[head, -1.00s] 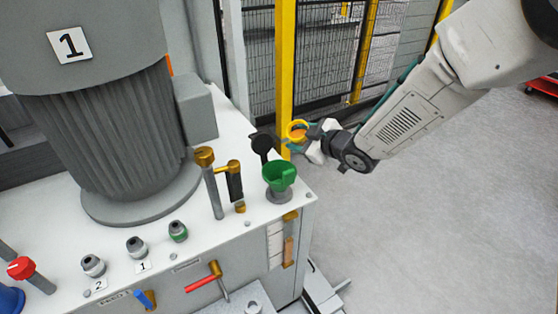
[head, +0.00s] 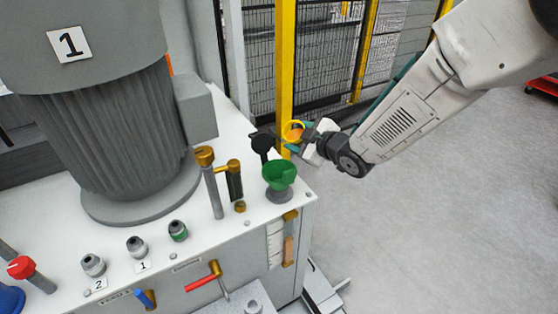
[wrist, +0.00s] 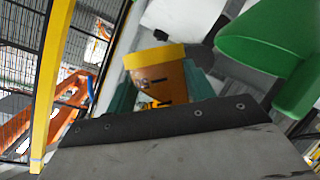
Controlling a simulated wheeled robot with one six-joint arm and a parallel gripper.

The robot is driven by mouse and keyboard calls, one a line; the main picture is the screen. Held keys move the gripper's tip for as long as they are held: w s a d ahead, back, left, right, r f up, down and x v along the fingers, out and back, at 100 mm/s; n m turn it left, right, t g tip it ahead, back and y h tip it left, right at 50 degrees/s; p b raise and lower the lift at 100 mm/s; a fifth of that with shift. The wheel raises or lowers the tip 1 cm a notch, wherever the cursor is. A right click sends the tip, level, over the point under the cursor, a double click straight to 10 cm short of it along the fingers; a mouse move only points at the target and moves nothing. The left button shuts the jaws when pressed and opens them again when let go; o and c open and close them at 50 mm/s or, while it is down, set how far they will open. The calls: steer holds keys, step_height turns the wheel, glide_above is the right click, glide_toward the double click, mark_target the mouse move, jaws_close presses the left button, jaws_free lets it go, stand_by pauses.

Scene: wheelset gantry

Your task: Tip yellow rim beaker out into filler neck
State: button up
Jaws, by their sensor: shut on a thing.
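The yellow rim beaker (head: 292,131) is held by my gripper (head: 304,138) above and just behind the filler neck. In the head view its yellow rim faces the camera, so it looks tilted, and orange shows inside. In the wrist view the beaker (wrist: 158,78) shows its yellow rim, orange-brown body and dark markings between the teal fingers. My gripper is shut on it. The filler neck (head: 279,178) is a green funnel on a grey base at the corner of the white tank top. It also shows at the upper right of the wrist view (wrist: 265,45).
A dark open cap (head: 262,145) stands up behind the funnel. Brass-topped pipes (head: 207,170) rise to its left, and a large grey motor (head: 105,120) stands further left. A yellow post (head: 286,75) and mesh fence are behind. The floor at right is clear.

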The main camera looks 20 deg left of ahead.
mark_target(293, 128)
steer(key=shift+s+a+r+n+t, duration=0.1)
steer(key=shift+s+r+n+t, duration=0.05)
steer(key=shift+r+n+t, duration=0.3)
stand_by(0.6)
steer(key=shift+s+r+n+t+p, duration=0.1)
steer(key=shift+r+n+t+p, duration=0.45)
steer(key=shift+n, duration=0.5)
steer(key=shift+r+n+t+p, duration=0.4)
steer(key=shift+r+n+t, duration=0.1)
steer(key=shift+n, duration=0.5)
stand_by(2.1)
steer(key=shift+s+a+r+n+t+y, duration=0.15)
steer(key=shift+s+n, duration=0.15)
steer(key=shift+s, duration=0.05)
steer(key=shift+s+a+r+n+t+y, duration=0.15)
steer(key=shift+s+n, duration=0.15)
steer(key=shift+s, duration=0.05)
stand_by(0.6)
steer(key=shift+s+r+n+t+p, duration=0.2)
steer(key=shift+r+n+t+p, duration=0.1)
steer(key=shift+n, duration=0.5)
stand_by(0.6)
